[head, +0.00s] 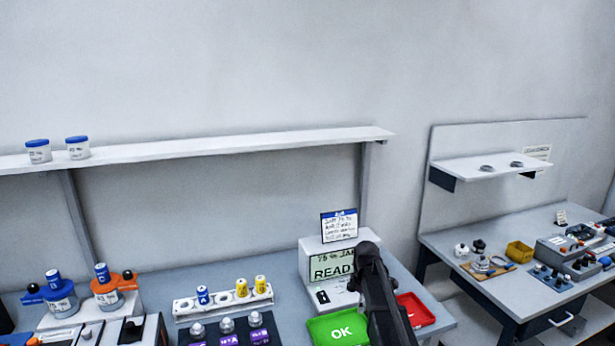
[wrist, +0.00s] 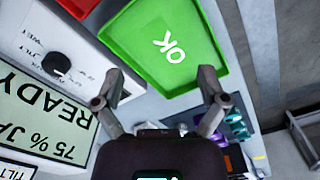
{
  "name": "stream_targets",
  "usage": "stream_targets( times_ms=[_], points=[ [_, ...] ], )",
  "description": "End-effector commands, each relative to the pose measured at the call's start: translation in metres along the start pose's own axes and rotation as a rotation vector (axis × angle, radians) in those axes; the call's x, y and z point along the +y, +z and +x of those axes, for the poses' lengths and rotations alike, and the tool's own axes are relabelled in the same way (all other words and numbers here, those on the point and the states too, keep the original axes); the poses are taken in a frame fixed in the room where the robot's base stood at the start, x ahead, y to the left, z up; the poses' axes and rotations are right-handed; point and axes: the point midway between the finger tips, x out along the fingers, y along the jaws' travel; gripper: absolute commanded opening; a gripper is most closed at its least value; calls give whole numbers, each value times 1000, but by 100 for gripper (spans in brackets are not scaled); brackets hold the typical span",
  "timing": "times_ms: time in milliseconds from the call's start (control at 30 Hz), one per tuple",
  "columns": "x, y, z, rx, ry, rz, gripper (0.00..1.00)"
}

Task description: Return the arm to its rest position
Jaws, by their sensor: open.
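My gripper (wrist: 161,82) is open in the wrist view, its two fingers spread apart with nothing between them. The green OK tray (wrist: 165,45) lies beyond the fingertips, and its visible floor is empty. The fingers cannot be made out there.
A display unit reading READY (head: 331,268) stands behind the green tray. A white rack (head: 222,302) with blue and yellow vials is to its left, near several grey-capped bottles. A wall shelf (head: 230,145) runs above. A second bench (head: 500,285) stands at right.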

Motion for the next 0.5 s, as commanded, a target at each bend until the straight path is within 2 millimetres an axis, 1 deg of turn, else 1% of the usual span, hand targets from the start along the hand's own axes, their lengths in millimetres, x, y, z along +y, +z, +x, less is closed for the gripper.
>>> stream_targets(
  times_ms=[33, 167, 267, 500],
  points=[
    [-10, 2, 5, 0, 0, 31, 92],
    [-30, 7, 12, 0, 0, 129, 92],
    [-51, 13, 20, 0, 0, 233, 92],
    [-116, 30, 44, 0, 0, 566, 92]
  ],
)
